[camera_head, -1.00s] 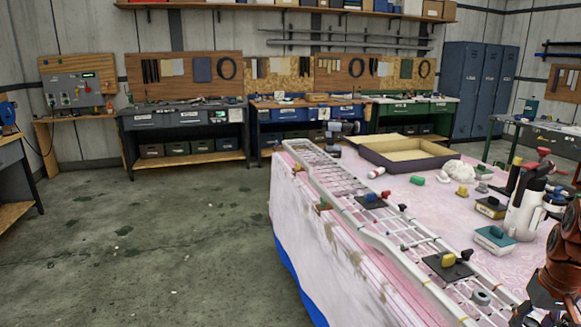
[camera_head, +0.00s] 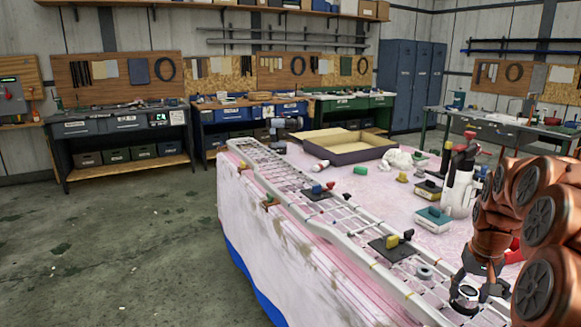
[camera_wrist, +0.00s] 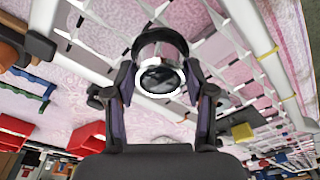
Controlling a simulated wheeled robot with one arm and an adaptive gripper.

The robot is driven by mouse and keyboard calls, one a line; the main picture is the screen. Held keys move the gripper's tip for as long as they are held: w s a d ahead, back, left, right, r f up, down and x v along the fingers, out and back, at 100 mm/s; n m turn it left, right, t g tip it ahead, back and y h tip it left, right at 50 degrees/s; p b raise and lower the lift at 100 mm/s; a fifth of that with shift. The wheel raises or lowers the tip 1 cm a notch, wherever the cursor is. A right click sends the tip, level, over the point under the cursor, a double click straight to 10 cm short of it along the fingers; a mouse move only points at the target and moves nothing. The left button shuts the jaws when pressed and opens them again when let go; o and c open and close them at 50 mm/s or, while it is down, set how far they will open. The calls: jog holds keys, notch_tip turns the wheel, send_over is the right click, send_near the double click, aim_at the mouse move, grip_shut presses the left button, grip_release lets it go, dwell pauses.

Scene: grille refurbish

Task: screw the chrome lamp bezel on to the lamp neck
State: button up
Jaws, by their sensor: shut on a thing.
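The chrome lamp bezel (camera_head: 466,297) is a short shiny ring. It is between the fingers of my gripper (camera_head: 478,288) at the lower right of the head view, over the near end of the pale grille (camera_head: 330,215). In the wrist view my gripper (camera_wrist: 160,80) is shut on the bezel (camera_wrist: 160,48), with a finger on each side. A bright white rim surrounds a dark round centre there. The lamp neck is not clearly seen; I cannot tell whether the bezel touches it. A grey round fitting (camera_head: 424,272) sits on the grille just left of the gripper.
The grille lies along the left edge of the pink-covered table (camera_head: 385,195). Dark pads with coloured knobs (camera_head: 391,246) lie on it. The floor to the left is clear.

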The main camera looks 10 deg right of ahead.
jog(key=shift+a+f+m+b, duration=0.15)
jog(key=shift+m+b, duration=0.4)
jog(key=shift+m, duration=0.85)
jog(key=shift+m+b, duration=0.35)
jog(key=shift+m, duration=0.65)
jog(key=m, duration=0.4)
jog(key=shift+w+g+h, duration=0.1)
jog(key=shift+g+h, duration=0.3)
jog(key=o, duration=1.5)
jog(key=shift+o, duration=0.2)
jog(key=shift+r, duration=0.3)
jog(key=shift+a+r+p, duration=0.1)
jog(key=shift+r+p, duration=1.35)
jog(key=shift+r, duration=2.9)
